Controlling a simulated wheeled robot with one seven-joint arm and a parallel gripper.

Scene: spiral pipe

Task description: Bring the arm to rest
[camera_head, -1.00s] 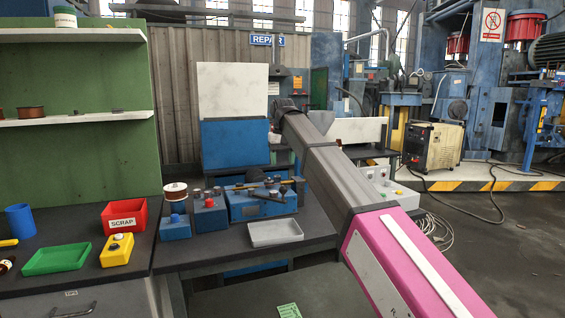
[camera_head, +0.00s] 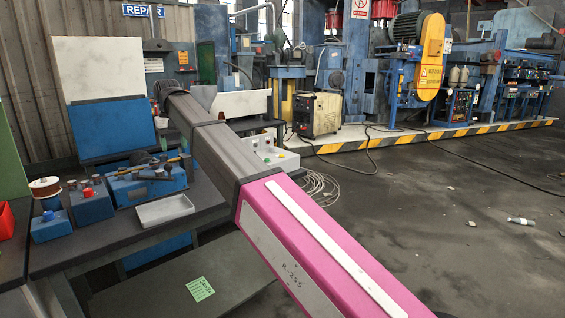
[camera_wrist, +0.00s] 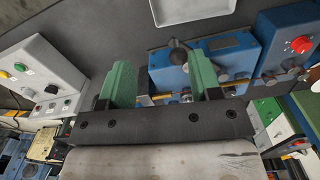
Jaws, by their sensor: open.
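In the wrist view my gripper (camera_wrist: 162,84) shows as two green fingers set wide apart on a dark bar. It is open, with nothing between the fingertips. Beyond the fingers lies a blue fixture (camera_wrist: 232,50) with a dark-knobbed lever, on the dark bench top. In the head view my pink and grey arm reaches from the lower right toward the bench. My gripper is hidden there behind the end of the arm. The same blue fixture (camera_head: 150,187) stands on the bench left of the arm.
A white control box (camera_head: 271,152) is just beyond the arm. Open floor (camera_head: 450,220) lies to the right.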

